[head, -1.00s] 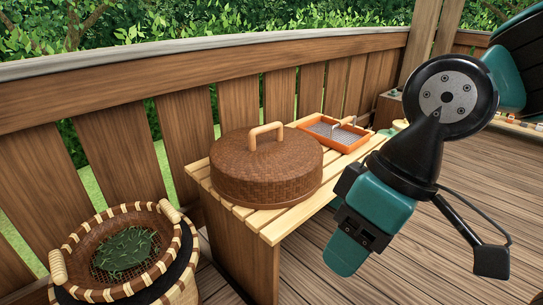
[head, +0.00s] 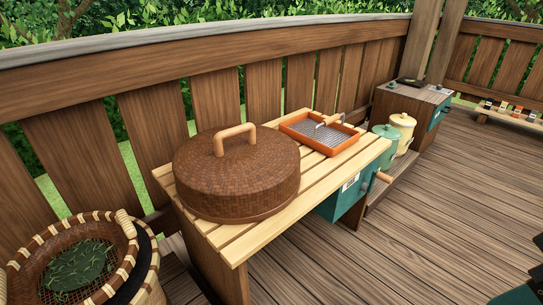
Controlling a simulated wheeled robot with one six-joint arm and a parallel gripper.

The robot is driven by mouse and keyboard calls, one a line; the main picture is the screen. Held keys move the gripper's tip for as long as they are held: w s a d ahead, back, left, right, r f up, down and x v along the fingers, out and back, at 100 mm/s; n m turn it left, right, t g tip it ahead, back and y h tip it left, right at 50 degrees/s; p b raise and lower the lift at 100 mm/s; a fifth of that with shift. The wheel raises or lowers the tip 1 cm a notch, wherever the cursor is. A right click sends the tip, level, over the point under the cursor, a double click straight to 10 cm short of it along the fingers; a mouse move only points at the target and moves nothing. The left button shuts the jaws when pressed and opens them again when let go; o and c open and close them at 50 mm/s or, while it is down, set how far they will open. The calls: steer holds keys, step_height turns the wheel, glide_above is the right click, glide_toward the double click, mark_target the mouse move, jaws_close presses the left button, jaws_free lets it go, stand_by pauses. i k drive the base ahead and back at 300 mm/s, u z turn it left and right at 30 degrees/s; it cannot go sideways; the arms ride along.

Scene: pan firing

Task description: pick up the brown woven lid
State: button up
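The brown woven lid (head: 237,180) is a wide, round, domed cover with a light wooden arched handle (head: 235,138) on top. It rests flat on the slatted wooden bench (head: 222,238), toward its near left end. The handle is clear, with nothing touching it. A teal piece at the bottom right corner is probably part of my arm.
An orange-framed mesh tray (head: 291,123) lies behind the lid on the bench. A basket with green leaves (head: 80,268) stands at lower left. A teal box (head: 345,198) sits under the bench's right side. Green (head: 388,133) and cream jars (head: 404,122) stand beyond. The deck at right is clear.

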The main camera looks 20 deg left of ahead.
mark_target(248, 173)
steer(key=i, duration=1.8)
steer(key=u, duration=3.25)
